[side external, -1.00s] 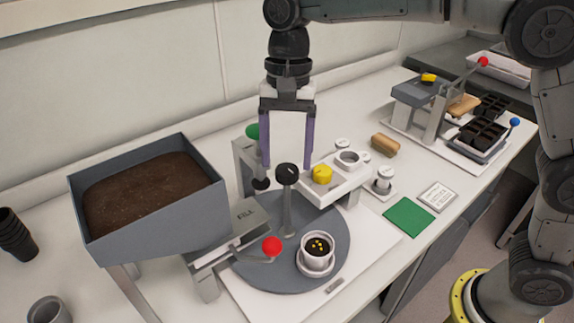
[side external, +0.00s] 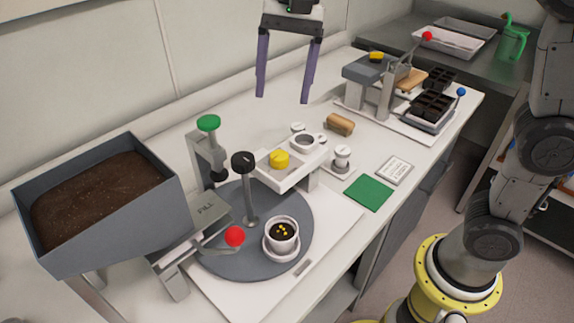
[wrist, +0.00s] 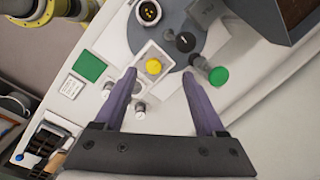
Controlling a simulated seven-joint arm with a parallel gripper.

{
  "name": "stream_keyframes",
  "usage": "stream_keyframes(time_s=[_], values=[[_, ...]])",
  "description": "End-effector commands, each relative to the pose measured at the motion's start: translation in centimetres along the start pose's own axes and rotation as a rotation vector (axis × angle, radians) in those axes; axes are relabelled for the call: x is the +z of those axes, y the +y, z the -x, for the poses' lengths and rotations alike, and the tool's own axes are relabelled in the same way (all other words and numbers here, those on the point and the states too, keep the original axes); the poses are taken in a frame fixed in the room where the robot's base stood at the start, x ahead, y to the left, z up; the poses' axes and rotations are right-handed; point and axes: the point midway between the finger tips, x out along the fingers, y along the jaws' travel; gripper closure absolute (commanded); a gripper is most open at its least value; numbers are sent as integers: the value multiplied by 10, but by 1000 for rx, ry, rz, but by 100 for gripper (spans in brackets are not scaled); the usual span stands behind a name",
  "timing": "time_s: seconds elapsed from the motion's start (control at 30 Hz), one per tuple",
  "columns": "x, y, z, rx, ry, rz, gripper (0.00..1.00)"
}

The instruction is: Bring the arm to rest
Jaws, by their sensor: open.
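My gripper (side external: 283,98) is open and empty, held high above the back of the bench in the side view. Its two purple fingers point down and are wide apart. In the wrist view my gripper (wrist: 157,75) also shows nothing between its fingertips except the bench far below. Below and in front of it stands the station with the round grey turntable (side external: 225,262), which bears a white pot (side external: 283,236) with dark soil and yellow bits. A yellow knob (side external: 279,159) sits on the white stand beside the turntable.
A soil hopper (side external: 165,215) stands at the left. A green-topped press (side external: 208,124) and black-knobbed post (side external: 243,160) rise by the turntable. A green mat (side external: 368,193) lies at the right. Black cell trays (side external: 432,106) and a lever press stand farther back. Space around the gripper is clear.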

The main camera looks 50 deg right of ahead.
Motion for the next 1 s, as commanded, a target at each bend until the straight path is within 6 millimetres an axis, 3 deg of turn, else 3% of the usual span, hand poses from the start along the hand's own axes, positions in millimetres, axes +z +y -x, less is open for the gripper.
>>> stream_keyframes(time_s=[0.03,0.1,0.27,0.47,0.6,0.77,0.87,1.0], values=[[-2,24,13,-31,24,-4,28],[-4,52,21,-66,57,12,28],[-2,115,25,-132,152,106,28],[6,188,-2,-165,296,309,28],[12,226,-37,-144,390,507,28],[13,245,-75,-82,438,758,28],[9,242,-77,-67,466,856,28],[9,242,-77,-67,466,856,28]])
